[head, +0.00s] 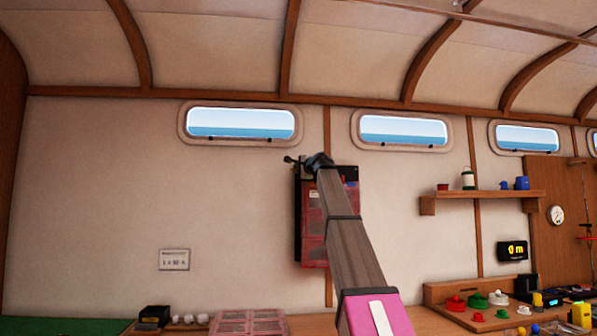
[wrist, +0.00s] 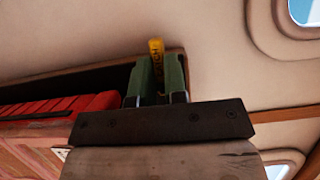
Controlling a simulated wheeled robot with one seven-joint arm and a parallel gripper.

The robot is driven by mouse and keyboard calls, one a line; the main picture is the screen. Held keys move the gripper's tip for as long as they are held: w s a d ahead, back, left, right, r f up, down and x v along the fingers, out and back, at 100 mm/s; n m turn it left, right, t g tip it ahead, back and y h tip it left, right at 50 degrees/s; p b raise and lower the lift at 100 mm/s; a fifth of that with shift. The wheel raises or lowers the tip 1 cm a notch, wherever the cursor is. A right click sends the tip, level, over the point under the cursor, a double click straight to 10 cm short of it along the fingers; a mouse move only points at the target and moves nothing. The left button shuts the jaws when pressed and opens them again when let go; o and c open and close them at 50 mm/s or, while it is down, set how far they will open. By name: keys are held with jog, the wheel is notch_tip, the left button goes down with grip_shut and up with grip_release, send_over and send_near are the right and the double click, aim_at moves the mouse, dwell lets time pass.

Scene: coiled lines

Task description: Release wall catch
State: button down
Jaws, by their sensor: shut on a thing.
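The wall catch shows in the wrist view as a yellow tab (wrist: 156,46) with dark lettering that I cannot read surely. My gripper (wrist: 158,72) has two green fingers, one on each side of this tab, and is shut on it. The tab's upper end sticks out past the fingertips; its lower part is hidden between them. In the head view my gripper (head: 318,161) is at the top of a dark wall rack (head: 298,215) holding red translucent cases (head: 313,222). My arm covers part of the rack, and the yellow tab is hidden there.
Red cases (wrist: 45,120) lie close left of my gripper in the wrist view. Windows (head: 240,123) run above the rack. A shelf (head: 485,199) and a cluttered bench are at the right.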

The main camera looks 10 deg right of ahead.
dwell(0.3)
jog(key=c, duration=1.2)
grip_release()
jog(key=shift+o, duration=0.2)
jog(key=shift+s, duration=0.1)
jog(key=v, duration=1)
jog(key=shift+s+d, duration=0.15)
jog(key=shift+s, duration=0.2)
